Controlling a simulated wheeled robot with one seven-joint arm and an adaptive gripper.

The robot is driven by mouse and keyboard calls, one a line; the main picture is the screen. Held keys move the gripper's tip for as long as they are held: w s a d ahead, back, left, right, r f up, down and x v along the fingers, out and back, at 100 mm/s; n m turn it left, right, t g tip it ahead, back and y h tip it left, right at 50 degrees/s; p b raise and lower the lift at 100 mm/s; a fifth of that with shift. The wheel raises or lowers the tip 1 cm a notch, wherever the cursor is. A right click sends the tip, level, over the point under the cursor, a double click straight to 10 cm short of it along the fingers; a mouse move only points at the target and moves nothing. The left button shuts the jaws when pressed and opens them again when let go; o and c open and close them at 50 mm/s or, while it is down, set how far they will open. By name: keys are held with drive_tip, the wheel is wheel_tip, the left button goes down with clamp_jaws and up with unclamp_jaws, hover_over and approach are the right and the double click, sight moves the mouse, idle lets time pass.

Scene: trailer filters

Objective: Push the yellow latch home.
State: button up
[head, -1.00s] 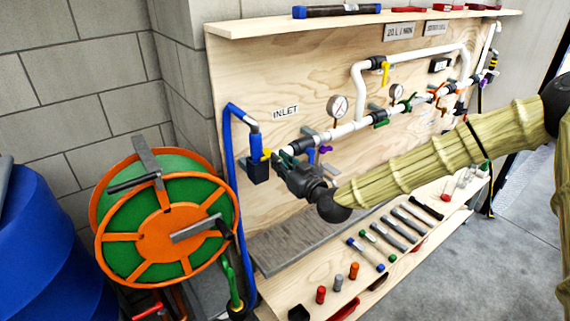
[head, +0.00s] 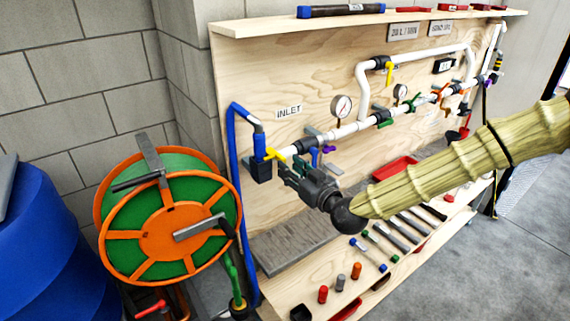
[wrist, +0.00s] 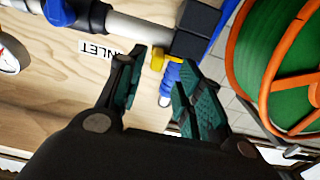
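The yellow latch (head: 274,154) sits at the inlet end of the white pipe, beside the black block (head: 261,170) under the blue hose. In the wrist view the latch (wrist: 159,58) shows just beyond and between the fingertips, next to the dark coupling block (wrist: 196,30). My gripper (head: 287,172) is below and right of the latch, apparently clear of it. In the wrist view my gripper (wrist: 163,72) is open, its green-padded fingers spread with nothing between them. I cannot tell whether the latch is fully seated.
The white pipe (head: 348,130) with gauges and coloured valves crosses the plywood board behind my gripper. An orange and green hose reel (head: 170,230) stands close on the left. Below is a shelf with a grey mat (head: 290,238) and several tools.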

drive_tip(key=v, duration=0.8)
drive_tip(key=s+d+f+m+g+h, duration=0.1)
drive_tip(key=s+f+g, duration=0.3)
drive_tip(key=f, duration=0.5)
drive_tip(key=s+d+f+m+g+h, duration=0.1)
drive_tip(key=s+f+h, duration=0.1)
drive_tip(key=s+f, duration=0.65)
drive_tip(key=s+f+m+g+h, duration=0.1)
drive_tip(key=s+f+m+g, duration=0.2)
drive_tip(key=f, duration=0.8)
drive_tip(key=s+d+f+m+g+h, duration=0.1)
drive_tip(key=s+d+f, duration=0.3)
drive_tip(key=s, duration=0.4)
drive_tip(key=s+d+f+g+h, duration=0.3)
drive_tip(key=s+d+f, duration=0.2)
drive_tip(key=s, duration=0.3)
drive_tip(key=s+d+f+m+g+h, duration=0.1)
drive_tip(key=s+d+f+g+h, duration=0.1)
drive_tip(key=s+d+f, duration=0.2)
drive_tip(key=s+d, duration=0.2)
drive_tip(key=s, duration=0.2)
drive_tip(key=shift+s+d+f+m+g+h, duration=0.2)
drive_tip(key=shift+s+f+m+g+h, duration=0.05)
drive_tip(key=shift+s+m+g+h, duration=0.05)
drive_tip(key=shift+a, duration=0.15)
